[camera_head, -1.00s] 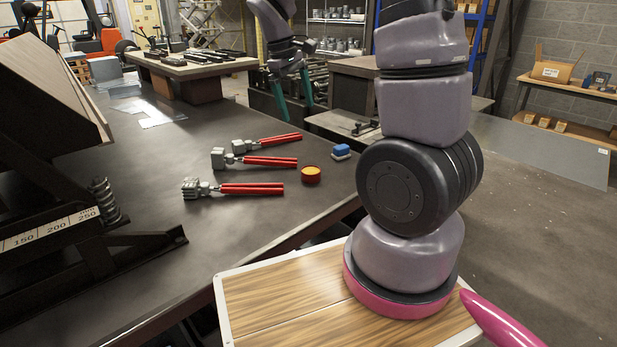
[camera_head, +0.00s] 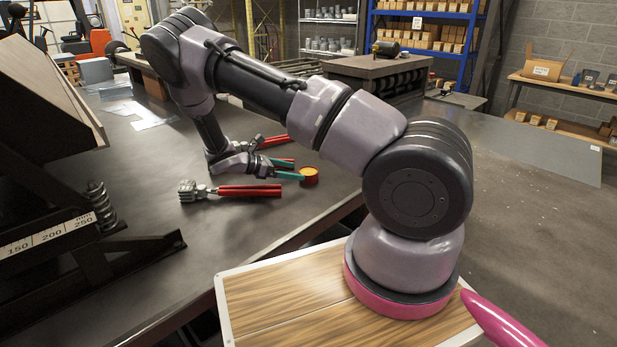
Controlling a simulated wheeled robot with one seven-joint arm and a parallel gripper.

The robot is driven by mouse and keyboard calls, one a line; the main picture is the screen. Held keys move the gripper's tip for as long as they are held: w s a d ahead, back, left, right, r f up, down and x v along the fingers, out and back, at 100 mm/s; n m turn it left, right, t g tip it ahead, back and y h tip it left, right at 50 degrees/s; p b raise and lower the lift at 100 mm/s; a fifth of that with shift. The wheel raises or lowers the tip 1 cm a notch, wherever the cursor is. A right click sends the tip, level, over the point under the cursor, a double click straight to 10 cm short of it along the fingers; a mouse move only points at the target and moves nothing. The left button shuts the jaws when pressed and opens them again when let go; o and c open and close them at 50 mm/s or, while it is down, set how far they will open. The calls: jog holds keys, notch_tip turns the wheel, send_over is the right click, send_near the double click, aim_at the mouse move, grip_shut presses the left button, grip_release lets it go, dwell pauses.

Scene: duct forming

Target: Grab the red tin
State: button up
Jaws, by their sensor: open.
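The red tin (camera_head: 311,180), a small round can with an orange top, stands on the dark table (camera_head: 235,232) near its right edge. My gripper (camera_head: 297,170) is low over the table, just left of the tin, with its teal fingers pointing right toward it. The fingers are apart, one farther back and one nearer, with the near fingertip at the tin's left side. I cannot tell whether it touches the tin.
Red-handled pliers (camera_head: 250,191) lie just in front of my gripper; others lie behind it, partly covered by my arm. A dark press-like stand with a ruler (camera_head: 50,235) fills the left. The table between stand and pliers is clear.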

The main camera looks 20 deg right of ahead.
aim_at(312, 171)
jog(key=x, duration=0.4)
jog(key=shift+d, duration=0.15)
jog(key=x, duration=0.5)
jog(key=shift+d+r, duration=0.2)
jog(key=shift+r, duration=0.05)
jog(key=c, duration=1.4)
